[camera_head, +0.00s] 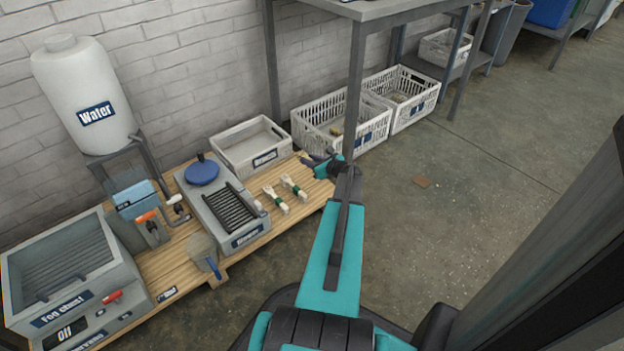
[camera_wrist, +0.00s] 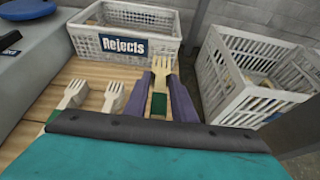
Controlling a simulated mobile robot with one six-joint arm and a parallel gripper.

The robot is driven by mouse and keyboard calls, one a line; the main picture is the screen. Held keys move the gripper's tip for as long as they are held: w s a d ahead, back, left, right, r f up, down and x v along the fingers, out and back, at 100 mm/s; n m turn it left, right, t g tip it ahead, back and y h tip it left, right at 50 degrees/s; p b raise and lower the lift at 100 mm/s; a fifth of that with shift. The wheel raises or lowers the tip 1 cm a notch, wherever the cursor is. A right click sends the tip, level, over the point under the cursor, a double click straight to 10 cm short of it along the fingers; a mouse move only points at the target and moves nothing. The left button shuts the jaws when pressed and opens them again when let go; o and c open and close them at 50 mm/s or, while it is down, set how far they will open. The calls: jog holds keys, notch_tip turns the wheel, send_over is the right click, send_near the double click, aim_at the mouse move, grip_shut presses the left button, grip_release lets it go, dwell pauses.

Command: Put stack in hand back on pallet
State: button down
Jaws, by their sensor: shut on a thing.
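My gripper (camera_wrist: 160,84) has purple fingers and is shut on a stack of pale wooden forks (camera_wrist: 160,68) with a green band, tines pointing away. In the head view my gripper (camera_head: 326,167) is over the right end of the wooden pallet (camera_head: 180,258), near its edge; the held stack cannot be made out clearly there. Two similar banded stacks lie on the pallet: the left one (camera_head: 276,199) and the right one (camera_head: 293,187). They also show left of my gripper in the wrist view, as the left stack (camera_wrist: 73,95) and the right stack (camera_wrist: 112,98).
A white Rejects tray (camera_wrist: 125,45) stands behind the stacks. A white crate (camera_wrist: 222,78) is on the floor to the right. A grey ribbed Rinse tray (camera_head: 226,212) with a blue lid is left of the stacks. A table leg (camera_head: 354,90) rises behind my gripper.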

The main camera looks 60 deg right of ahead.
aim_at(310, 182)
jog(key=shift+f+b, duration=0.8)
jog(key=shift+f, duration=1.2)
jog(key=shift+f+b, duration=1.35)
jog(key=shift+f, duration=1.15)
jog(key=shift+f, duration=0.1)
jog(key=c, duration=1.5)
grip_release()
